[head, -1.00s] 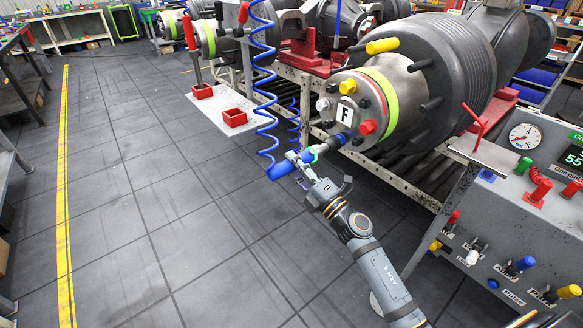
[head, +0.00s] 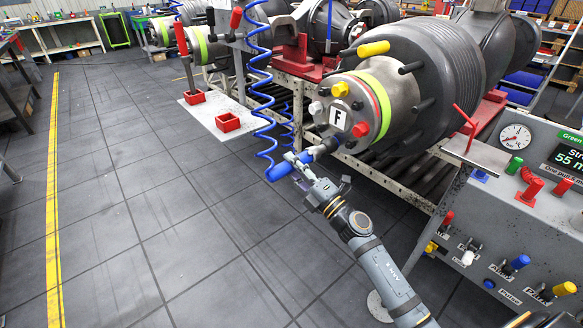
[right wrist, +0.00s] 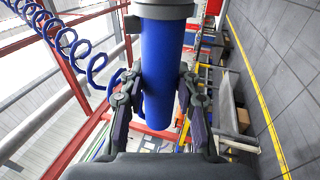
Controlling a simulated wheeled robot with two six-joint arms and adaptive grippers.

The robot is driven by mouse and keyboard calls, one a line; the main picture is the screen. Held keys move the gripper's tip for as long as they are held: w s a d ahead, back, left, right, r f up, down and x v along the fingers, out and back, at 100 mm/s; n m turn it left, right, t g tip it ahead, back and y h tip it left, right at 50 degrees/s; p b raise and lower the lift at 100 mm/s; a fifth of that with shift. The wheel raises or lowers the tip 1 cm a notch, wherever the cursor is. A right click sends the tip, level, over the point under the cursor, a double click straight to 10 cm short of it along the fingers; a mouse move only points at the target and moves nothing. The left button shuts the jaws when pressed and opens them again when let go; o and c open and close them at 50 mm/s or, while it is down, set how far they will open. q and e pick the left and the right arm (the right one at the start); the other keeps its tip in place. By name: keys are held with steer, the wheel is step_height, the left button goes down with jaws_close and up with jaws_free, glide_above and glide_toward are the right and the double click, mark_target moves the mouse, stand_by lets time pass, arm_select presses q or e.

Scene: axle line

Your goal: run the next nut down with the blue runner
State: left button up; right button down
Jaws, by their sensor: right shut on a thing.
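The blue runner (head: 282,170) is held in my right gripper (head: 297,162), whose fingers are shut around its blue body. It also shows in the right wrist view (right wrist: 163,75), between the two fingers (right wrist: 160,103). Its dark nose points up and right at the lower edge of the hub face marked F (head: 337,117). I cannot tell whether the nose touches a nut or stud there. The hub face carries a yellow cap (head: 340,89), a red cap (head: 360,130), a pale cap (head: 315,107) and dark studs. My left gripper is not in view.
A coiled blue hose (head: 262,90) hangs beside the runner. The grey axle stand (head: 385,185) runs under the hub. A control panel (head: 510,205) with a gauge stands at the right. The floor at left is clear.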

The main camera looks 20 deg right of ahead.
mark_target(278, 179)
steer(key=shift+w+d+r, duration=0.15)
steer(key=shift+w+d, duration=0.05)
steer(key=shift+d, duration=0.2)
stand_by(0.9)
stand_by(0.9)
steer(key=shift+s+a+p, duration=0.25)
steer(key=shift+a+p, duration=0.25)
steer(key=shift+s+a+p, duration=0.3)
steer(key=shift+a+p, duration=0.3)
steer(key=shift+a, duration=0.3)
steer(key=shift+s+a+p, duration=0.3)
steer(key=shift+a+p, duration=0.25)
steer(key=shift+a, duration=0.35)
steer(key=shift+s+a+p, duration=0.35)
steer(key=shift+a, duration=0.5)
